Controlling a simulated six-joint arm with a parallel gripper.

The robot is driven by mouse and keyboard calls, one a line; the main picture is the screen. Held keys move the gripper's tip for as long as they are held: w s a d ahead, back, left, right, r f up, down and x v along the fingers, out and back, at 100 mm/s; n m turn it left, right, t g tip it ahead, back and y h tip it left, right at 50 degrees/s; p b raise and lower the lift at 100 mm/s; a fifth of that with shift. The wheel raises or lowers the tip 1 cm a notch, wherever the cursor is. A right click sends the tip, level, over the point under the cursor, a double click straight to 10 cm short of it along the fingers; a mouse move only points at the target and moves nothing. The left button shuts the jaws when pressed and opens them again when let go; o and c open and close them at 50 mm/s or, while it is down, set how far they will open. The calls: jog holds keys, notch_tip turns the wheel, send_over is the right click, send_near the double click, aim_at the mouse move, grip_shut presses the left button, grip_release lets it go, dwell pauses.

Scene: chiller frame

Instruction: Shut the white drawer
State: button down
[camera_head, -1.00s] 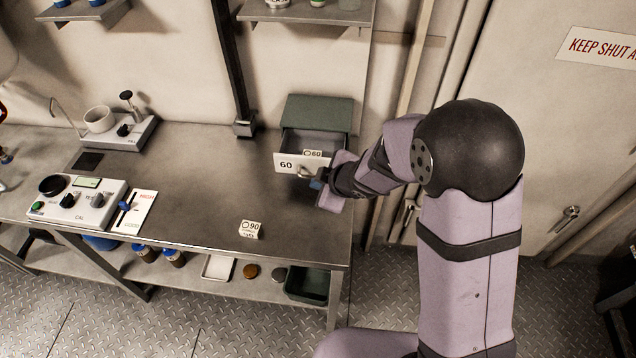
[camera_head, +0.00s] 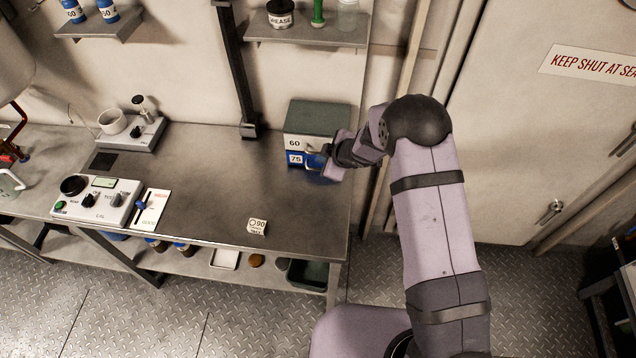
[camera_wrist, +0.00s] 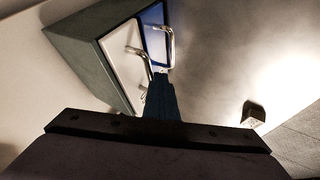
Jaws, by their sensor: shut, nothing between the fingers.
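The white drawer (camera_head: 294,143), labelled 60, sits in the dark green cabinet (camera_head: 318,118) on the bench. Its front looks flush with the cabinet, above a blue drawer (camera_head: 295,158) labelled 75. My gripper (camera_head: 324,157) is shut and empty, right in front of the drawer fronts at their right side, and hides part of them. In the wrist view, the white front (camera_wrist: 122,60) with its metal handle and the blue front (camera_wrist: 153,32) lie just beyond my shut blue fingertips (camera_wrist: 162,85). I cannot tell whether the fingers touch the white front or handle.
A control box (camera_head: 97,200) and a device with a cup (camera_head: 130,130) are at the left. A shelf (camera_head: 305,32) hangs above the cabinet. The middle of the bench (camera_head: 205,180) is clear.

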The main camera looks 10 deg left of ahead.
jog(key=shift+w+b, duration=0.15)
jog(key=shift+b, duration=0.2)
jog(key=s+d+r+b, duration=0.3)
jog(key=s+d+r, duration=0.1)
jog(key=s+r, duration=0.3)
jog(key=shift+s, duration=1.1)
jog(key=shift+f, duration=0.1)
